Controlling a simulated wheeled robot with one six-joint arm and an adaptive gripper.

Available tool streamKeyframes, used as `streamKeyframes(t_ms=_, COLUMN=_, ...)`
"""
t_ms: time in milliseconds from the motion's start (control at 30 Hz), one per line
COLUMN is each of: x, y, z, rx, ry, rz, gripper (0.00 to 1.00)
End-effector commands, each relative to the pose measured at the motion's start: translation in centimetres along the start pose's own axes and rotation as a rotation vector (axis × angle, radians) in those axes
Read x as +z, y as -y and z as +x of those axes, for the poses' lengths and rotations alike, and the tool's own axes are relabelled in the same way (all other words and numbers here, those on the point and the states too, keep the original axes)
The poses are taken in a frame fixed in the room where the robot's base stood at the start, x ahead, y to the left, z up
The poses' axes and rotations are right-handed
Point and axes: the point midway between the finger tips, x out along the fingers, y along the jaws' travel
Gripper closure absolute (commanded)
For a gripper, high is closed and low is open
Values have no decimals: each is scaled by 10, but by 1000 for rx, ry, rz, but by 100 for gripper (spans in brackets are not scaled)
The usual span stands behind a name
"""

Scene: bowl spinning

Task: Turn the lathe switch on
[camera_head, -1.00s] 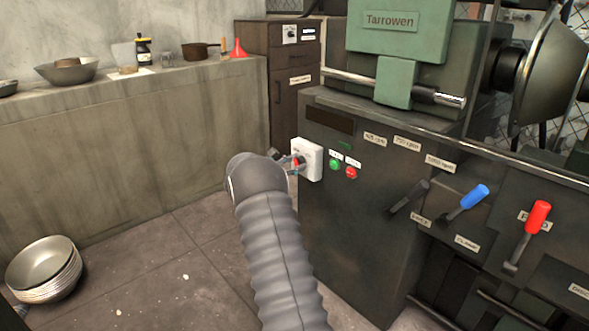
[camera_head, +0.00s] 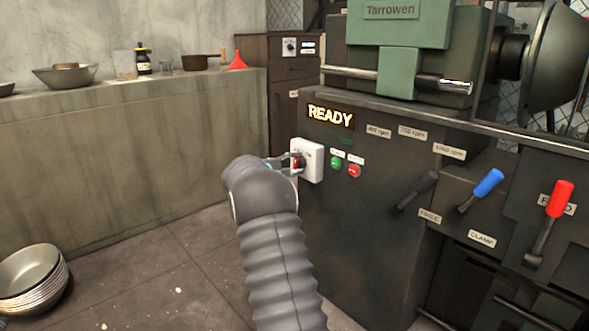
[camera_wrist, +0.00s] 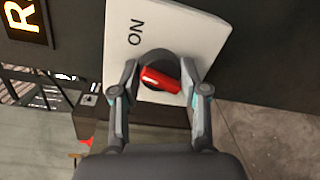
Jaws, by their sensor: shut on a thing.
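The lathe switch is a white plate (camera_head: 312,161) on the left of the dark lathe front, with a red knob (camera_wrist: 160,79). In the wrist view the plate bears the word ON above the knob. My gripper (camera_wrist: 161,82) is shut on the red knob, one finger on each side. In the head view my gripper (camera_head: 294,163) meets the plate from the left, and my arm hides part of it. A display (camera_head: 331,115) above the switch is lit and reads READY.
A green button (camera_head: 336,163) and a red button (camera_head: 354,171) sit right of the switch. Black, blue (camera_head: 488,183) and red (camera_head: 560,198) levers stand farther right. A concrete counter (camera_head: 120,150) with bowls is at left. Stacked bowls (camera_head: 33,277) stand on the floor.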

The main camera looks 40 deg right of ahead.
Motion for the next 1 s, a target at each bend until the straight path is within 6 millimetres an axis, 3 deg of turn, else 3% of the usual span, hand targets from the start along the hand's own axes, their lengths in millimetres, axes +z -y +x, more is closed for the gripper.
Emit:
streamKeyframes(t_ms=500, x=2, y=-1, z=1, rx=-4, ry=-29, rz=405, gripper=91)
streamKeyframes(t_ms=1000, x=2, y=0, z=1, rx=-6, ry=-37, rz=532, gripper=91)
